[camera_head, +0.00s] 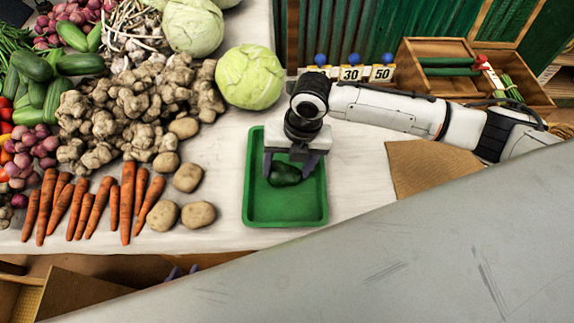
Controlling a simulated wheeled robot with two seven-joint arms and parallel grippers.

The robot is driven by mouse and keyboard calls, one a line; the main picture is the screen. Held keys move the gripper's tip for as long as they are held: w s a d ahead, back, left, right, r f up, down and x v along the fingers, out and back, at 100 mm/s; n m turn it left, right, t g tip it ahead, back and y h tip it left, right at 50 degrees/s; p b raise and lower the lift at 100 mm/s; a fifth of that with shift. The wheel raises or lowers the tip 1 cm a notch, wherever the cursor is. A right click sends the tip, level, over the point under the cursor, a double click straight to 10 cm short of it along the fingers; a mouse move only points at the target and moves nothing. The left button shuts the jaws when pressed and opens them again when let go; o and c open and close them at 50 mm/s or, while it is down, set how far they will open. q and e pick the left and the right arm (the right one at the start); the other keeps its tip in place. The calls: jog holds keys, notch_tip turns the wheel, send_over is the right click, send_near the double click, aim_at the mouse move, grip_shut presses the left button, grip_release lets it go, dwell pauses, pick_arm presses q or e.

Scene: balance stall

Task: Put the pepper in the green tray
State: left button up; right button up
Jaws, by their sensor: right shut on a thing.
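The pepper (284,175) is dark green and shows between the fingers of my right gripper (289,165). My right gripper is shut on it, and its wrist hides the pepper's far side. Both are over the inside of the green tray (284,222), a rectangular tray on the table. I cannot tell whether the pepper touches the tray floor. Of my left gripper (181,271), only small purple fingertips show beyond the table's front edge, low in the picture; the grey surface hides the rest.
Potatoes (187,177), carrots (127,200) and ginger (90,118) lie left of the tray. A cabbage (250,77) sits close behind it. Number signs (350,73) and a wooden crate (437,57) stand behind my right arm. A large grey surface (400,260) covers the lower right.

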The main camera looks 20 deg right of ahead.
aim_at(296, 170)
jog(key=o, duration=1.1)
jog(key=shift+c, duration=0.2)
notch_tip(296, 170, up, 12)
jog(key=d, duration=0.2)
jog(key=shift+s, duration=0.3)
